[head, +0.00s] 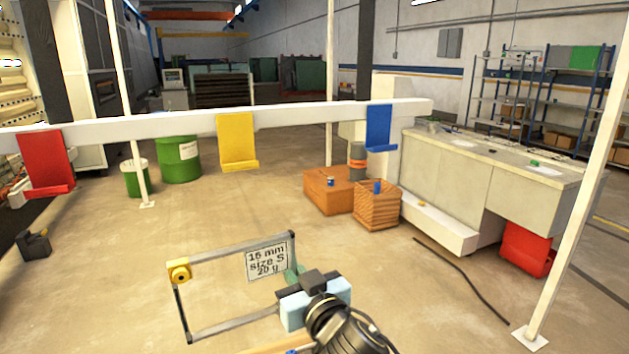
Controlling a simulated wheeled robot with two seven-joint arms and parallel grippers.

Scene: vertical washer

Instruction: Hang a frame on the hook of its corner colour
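A thin grey rectangular frame (235,246) with a yellow corner block (180,271) at its upper left is held upright low in the head view. A label (267,261) on it reads "15 mm size S 20 g". My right gripper (296,281) is shut on the frame's right side. Three hooks hang on a white horizontal beam (290,114): a red hook (44,160) at left, a yellow hook (237,139) in the middle and a blue hook (379,127) at right. The frame is apart from the hooks, below the yellow one. My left gripper is not in view.
Green drums (180,158) and wooden crates (377,208) stand on the floor behind the beam. A grey counter (490,170) with a red container (527,249) under it is at right. A white post (580,180) rises at far right. The floor between is mostly clear.

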